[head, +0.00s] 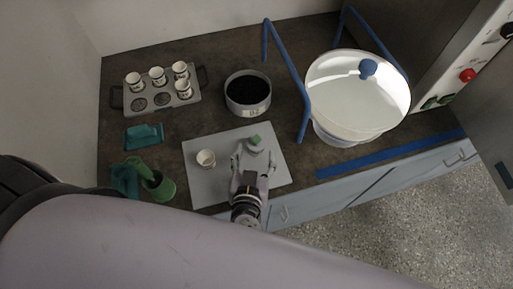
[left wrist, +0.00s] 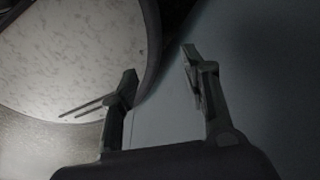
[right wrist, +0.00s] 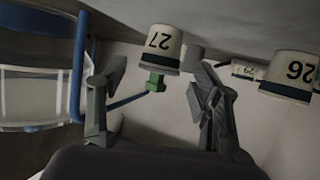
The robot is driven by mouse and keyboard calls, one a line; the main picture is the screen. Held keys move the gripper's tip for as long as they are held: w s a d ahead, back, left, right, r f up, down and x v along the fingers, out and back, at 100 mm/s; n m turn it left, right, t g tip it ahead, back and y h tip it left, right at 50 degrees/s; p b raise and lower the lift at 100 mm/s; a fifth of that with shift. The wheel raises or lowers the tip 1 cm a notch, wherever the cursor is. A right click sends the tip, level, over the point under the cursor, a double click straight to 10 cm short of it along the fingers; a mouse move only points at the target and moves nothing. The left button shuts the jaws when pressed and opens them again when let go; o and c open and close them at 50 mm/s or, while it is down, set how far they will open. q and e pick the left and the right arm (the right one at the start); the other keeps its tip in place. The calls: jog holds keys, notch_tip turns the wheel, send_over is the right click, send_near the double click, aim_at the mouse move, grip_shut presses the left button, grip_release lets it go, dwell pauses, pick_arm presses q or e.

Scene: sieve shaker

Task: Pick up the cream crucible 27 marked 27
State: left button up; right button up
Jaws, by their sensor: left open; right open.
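The cream crucible 27 (right wrist: 158,48) has a dark band and is marked 27. In the right wrist view, which is upside down, it stands beyond and between the fingertips of my right gripper (right wrist: 158,78). That gripper is open, and I see no contact with the crucible. In the head view my right gripper (head: 254,158) is over the grey mat (head: 215,185), with a pale object and a green block at its fingertips. Crucible 26 (right wrist: 290,75) stands to one side; a cream crucible (head: 205,158) is left of the gripper. My left gripper (left wrist: 160,65) is open and empty.
A rack (head: 150,92) at back left holds several cream crucibles and has two empty places. A dark-filled pan (head: 247,104) stands behind the mat. The white shaker (head: 355,95) with blue bars is right.

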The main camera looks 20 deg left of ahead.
jog(key=x, duration=0.2)
jog(key=b+x, duration=0.1)
jog(key=x, duration=0.2)
jog(key=shift+f, duration=0.35)
jog(key=shift+r, duration=0.1)
jog(key=shift+c, duration=0.6)
grip_shut()
